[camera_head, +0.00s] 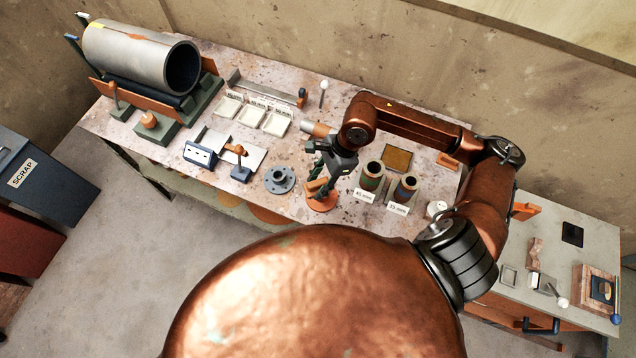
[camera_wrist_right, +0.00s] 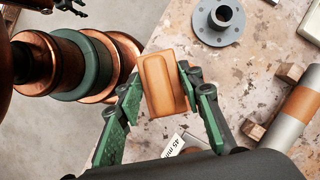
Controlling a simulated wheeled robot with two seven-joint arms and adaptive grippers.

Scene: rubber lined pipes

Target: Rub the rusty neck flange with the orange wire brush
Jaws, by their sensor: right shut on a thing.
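My right gripper (camera_head: 318,180) is shut on the orange wire brush, an orange block that shows between the green fingers (camera_wrist_right: 165,95) in the right wrist view (camera_wrist_right: 160,82). A round rust-orange piece (camera_head: 322,204), apparently the rusty neck flange, lies near the bench's front edge, directly below the gripper. The brush hides it in the wrist view; I cannot tell whether they touch. A clean grey neck flange (camera_head: 280,181) lies to its left. A dark clawed part at the wrist view's top edge may be my left gripper (camera_wrist_right: 70,5); its jaws are unclear.
Two lined pipe pieces (camera_head: 372,176) (camera_head: 405,187) with size labels stand right of the gripper. A grey pipe with an orange band (camera_head: 316,129) lies behind it. A large lined pipe (camera_head: 135,55) rests on a cradle at the bench's left end. A side table (camera_head: 560,245) stands right.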

